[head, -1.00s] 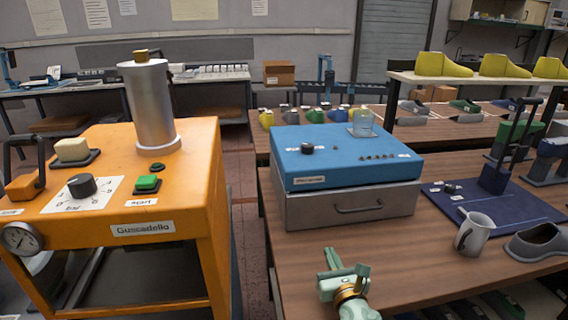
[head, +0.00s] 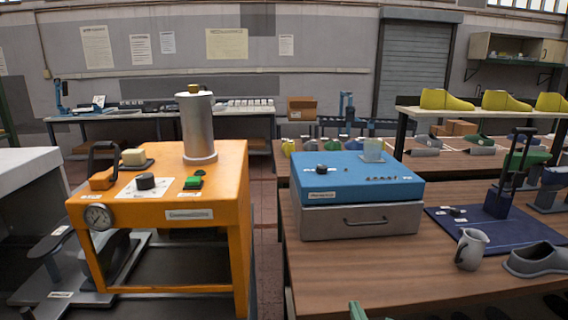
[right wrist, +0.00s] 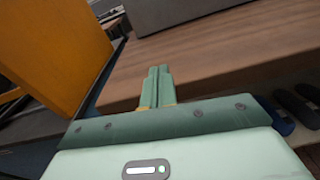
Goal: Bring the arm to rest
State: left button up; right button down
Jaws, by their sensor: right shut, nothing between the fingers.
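My right gripper (right wrist: 157,86) shows in the right wrist view with its two pale green fingers together and nothing between them. It is at the front edge of the wooden table (right wrist: 205,60). In the head view only a green tip of my right gripper (head: 357,311) shows at the bottom edge, in front of the table (head: 385,262). My left gripper is not in view.
An orange machine (head: 237,190) stands left of the table, with a narrow gap between them. A blue-topped box (head: 340,172) with a drawer, a jug (head: 471,249) and a grey shoe-shaped piece (head: 537,259) are on the table. The table's front middle is clear.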

jog(key=s+d+f+m+g, duration=0.25)
jog(key=s+f+m, duration=0.45)
jog(key=f, duration=0.4)
jog(key=s+d+f+m+g+h, duration=0.1)
jog(key=s+f+m+g, duration=0.3)
jog(key=s+f, duration=0.6)
jog(key=s+d+f+m+g, duration=0.25)
jog(key=s+f+m, duration=0.4)
jog(key=f, duration=0.55)
jog(key=s+f+m+g, duration=0.2)
jog(key=s+m, duration=0.3)
jog(key=s, duration=0.7)
jog(key=s+d+f+m+g, duration=0.1)
jog(key=s+f+m+g, duration=0.2)
jog(key=s, duration=0.9)
jog(key=s+d+f+m+g, duration=0.1)
jog(key=s+f+m+g, duration=0.2)
jog(key=s, duration=1)
jog(key=f+m, duration=0.1)
jog(key=m, duration=0.2)
jog(key=shift+f+m, duration=0.35)
